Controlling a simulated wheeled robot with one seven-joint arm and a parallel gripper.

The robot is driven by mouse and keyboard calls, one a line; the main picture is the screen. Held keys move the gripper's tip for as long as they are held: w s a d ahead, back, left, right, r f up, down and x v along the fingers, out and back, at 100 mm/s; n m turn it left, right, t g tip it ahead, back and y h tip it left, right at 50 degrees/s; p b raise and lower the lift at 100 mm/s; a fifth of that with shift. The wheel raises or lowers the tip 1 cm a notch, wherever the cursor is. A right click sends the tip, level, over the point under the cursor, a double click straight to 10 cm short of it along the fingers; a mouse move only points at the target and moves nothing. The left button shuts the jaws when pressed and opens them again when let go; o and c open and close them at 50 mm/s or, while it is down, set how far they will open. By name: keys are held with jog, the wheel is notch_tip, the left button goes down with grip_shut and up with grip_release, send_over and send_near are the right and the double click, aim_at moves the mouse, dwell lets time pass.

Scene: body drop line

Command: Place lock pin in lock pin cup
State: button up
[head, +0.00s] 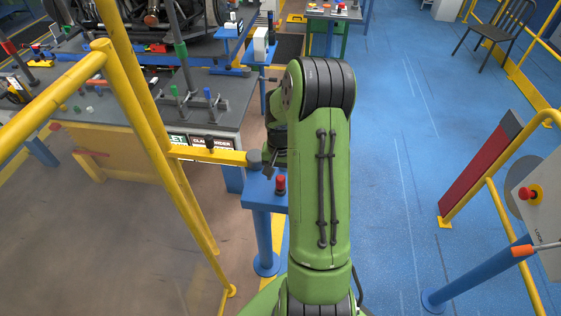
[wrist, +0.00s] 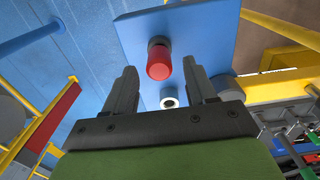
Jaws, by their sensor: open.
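A red-capped pin with a dark collar, which looks like the lock pin (head: 280,184), stands upright on a small blue stand (head: 256,198). In the wrist view the pin (wrist: 159,62) shows between and beyond my open gripper fingers (wrist: 158,78), with clear space on both sides. A pale ring with a dark hole, perhaps the lock pin cup (wrist: 169,102), sits on the same blue plate (wrist: 208,35). In the head view my green arm hides most of my gripper and the ring. My gripper holds nothing.
A yellow bar (head: 215,155) with a grey round end lies beside the stand. Yellow railings (head: 140,120) cross the left side. A grey workbench (head: 215,105) stands behind them. A red-buttoned panel (head: 535,200) is at right. The blue floor at right is mostly clear.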

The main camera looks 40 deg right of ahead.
aim_at(279, 178)
notch_tip(279, 178, up, 10)
jog(key=r, duration=0.1)
jog(key=s+a+r+n+t+h, duration=0.15)
jog(key=a+r+n, duration=0.25)
jog(key=a+r, duration=0.5)
jog(key=s+a+r+n+t+y, duration=0.1)
jog(key=s+a+n+t, duration=0.15)
jog(key=s+a, duration=0.45)
jog(key=s+a+r+n+t+y, duration=0.1)
jog(key=s+a+r+n+t, duration=0.1)
jog(key=s+a+n, duration=0.4)
notch_tip(279, 178, down, 6)
jog(key=s+a+m+b, duration=0.1)
jog(key=m+b, duration=0.1)
jog(key=b, duration=0.3)
jog(key=shift+s+b, duration=0.15)
jog(key=shift+b, duration=0.15)
